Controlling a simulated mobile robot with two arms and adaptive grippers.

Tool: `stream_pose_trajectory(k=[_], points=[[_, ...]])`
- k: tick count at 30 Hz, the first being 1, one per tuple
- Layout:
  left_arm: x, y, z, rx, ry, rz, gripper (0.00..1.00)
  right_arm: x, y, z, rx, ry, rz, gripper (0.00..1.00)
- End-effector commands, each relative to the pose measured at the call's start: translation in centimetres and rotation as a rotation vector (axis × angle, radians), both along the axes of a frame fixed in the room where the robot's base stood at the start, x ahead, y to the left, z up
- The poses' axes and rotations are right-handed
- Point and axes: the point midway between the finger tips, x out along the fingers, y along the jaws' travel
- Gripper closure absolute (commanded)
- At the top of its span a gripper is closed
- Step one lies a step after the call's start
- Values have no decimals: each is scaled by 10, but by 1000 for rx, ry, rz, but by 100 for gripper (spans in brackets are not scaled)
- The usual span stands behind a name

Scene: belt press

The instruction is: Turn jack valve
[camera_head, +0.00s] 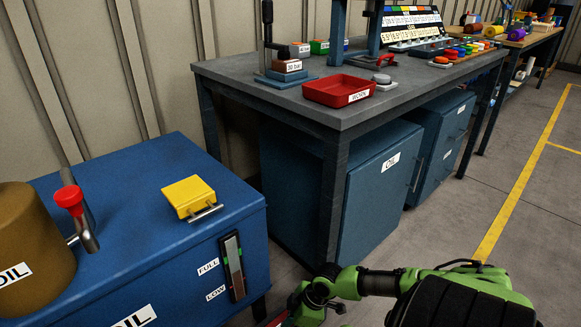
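A red knob (69,198) sits on a metal pipe fitting at the left, beside a brown oil drum (38,245) on a blue tank. On the grey workbench, a black upright lever (267,25) stands on a blue base plate, beside a brown block (287,66) marked with a bar figure. I cannot tell for sure which part is the jack valve. My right arm, green and black, enters from the bottom right and reaches left. Its gripper fingers do not show. My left arm and gripper are not in view.
The blue tank (130,240) carries a yellow hinged cap (188,196) and a FULL/LOW gauge (233,265). The workbench (270,98) holds a red tray (338,91), a blue press frame and colored buttons. Blue cabinets (375,165) stand below. Floor is open at the right, past a yellow line.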

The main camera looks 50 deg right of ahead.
Motion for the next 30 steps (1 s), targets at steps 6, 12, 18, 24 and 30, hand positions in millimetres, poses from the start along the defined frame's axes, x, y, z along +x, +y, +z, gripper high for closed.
stream_pose_trajectory(k=[6, 12, 18, 24, 30], points=[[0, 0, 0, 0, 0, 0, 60, -6, -5, 18, 0, 0, 1, 83], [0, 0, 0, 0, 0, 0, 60, -7, -5, 21, 0, 0, -1, 83], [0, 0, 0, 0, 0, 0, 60, -6, -5, 20, 0, 0, -1, 83], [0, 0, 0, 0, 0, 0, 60, -6, -5, 20, 0, 0, 0, 83], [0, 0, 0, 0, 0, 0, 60, 5, 26, 24, 39, -66, 1, 83]])
